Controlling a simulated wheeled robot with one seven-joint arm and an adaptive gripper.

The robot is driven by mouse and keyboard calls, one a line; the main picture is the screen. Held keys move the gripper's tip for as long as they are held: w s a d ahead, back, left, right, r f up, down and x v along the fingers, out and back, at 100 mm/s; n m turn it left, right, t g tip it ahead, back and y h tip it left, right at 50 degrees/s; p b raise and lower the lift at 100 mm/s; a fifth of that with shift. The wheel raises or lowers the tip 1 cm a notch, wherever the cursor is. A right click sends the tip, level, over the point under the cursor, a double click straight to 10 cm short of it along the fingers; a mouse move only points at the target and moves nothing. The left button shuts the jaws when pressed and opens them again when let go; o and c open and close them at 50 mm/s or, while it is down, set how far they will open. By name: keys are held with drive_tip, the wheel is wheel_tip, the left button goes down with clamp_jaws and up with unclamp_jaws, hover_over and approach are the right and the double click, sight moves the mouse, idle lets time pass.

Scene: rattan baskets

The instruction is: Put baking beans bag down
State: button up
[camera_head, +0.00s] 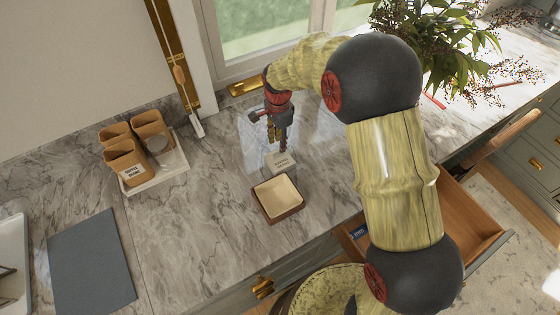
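A small cream bag with dark lettering (283,163), which seems to be the baking beans bag, shows on the marble counter near the window. Its print is too small to read surely. My gripper (283,146) points down right at the top edge of the bag, its fingers small and dark. I cannot tell whether the fingers are shut on the bag or only beside it, or whether the bag bears fully on the counter. A square brown box with a cream inside (278,197) stands just in front of the bag.
Brown containers (125,163) stand on a white tray (172,172) at left. A grey mat (90,262) lies front left. A leafy plant (475,50) is back right. A wooden drawer (468,212) stands open below the counter. Bare marble (195,225) lies left of the box.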

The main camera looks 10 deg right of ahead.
sight(278, 153)
drive_tip(key=f, duration=0.6)
drive_tip(key=shift+a, duration=0.2)
drive_tip(key=shift+c, duration=1.1)
clamp_jaws()
